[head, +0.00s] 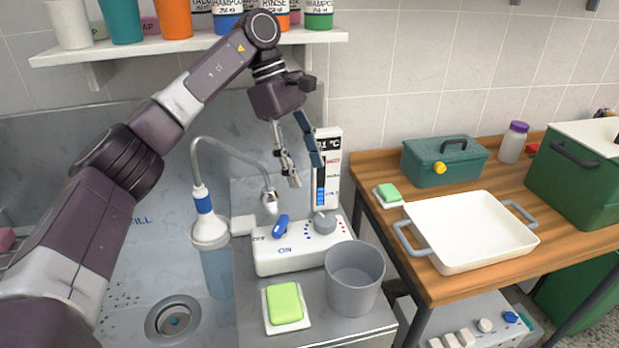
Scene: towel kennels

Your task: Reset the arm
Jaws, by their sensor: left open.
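My left arm comes in from the left and reaches up across the view. My left gripper (304,172) hangs fingers down from the wrist. Its two fingers are apart and nothing shows between them. It is in front of the wall thermometer panel (327,180) and above the white control box (290,255), which carries a blue switch and a grey knob. The gripper appears clear of the box. My right gripper is not in view.
A shelf (190,46) with bottles is behind my arm. A faucet (205,200) stands by the sink. A grey bucket (354,280) and a green soap (284,303) sit on the counter. A white tray (470,235) and a green toolbox (440,165) are on the wooden table at right.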

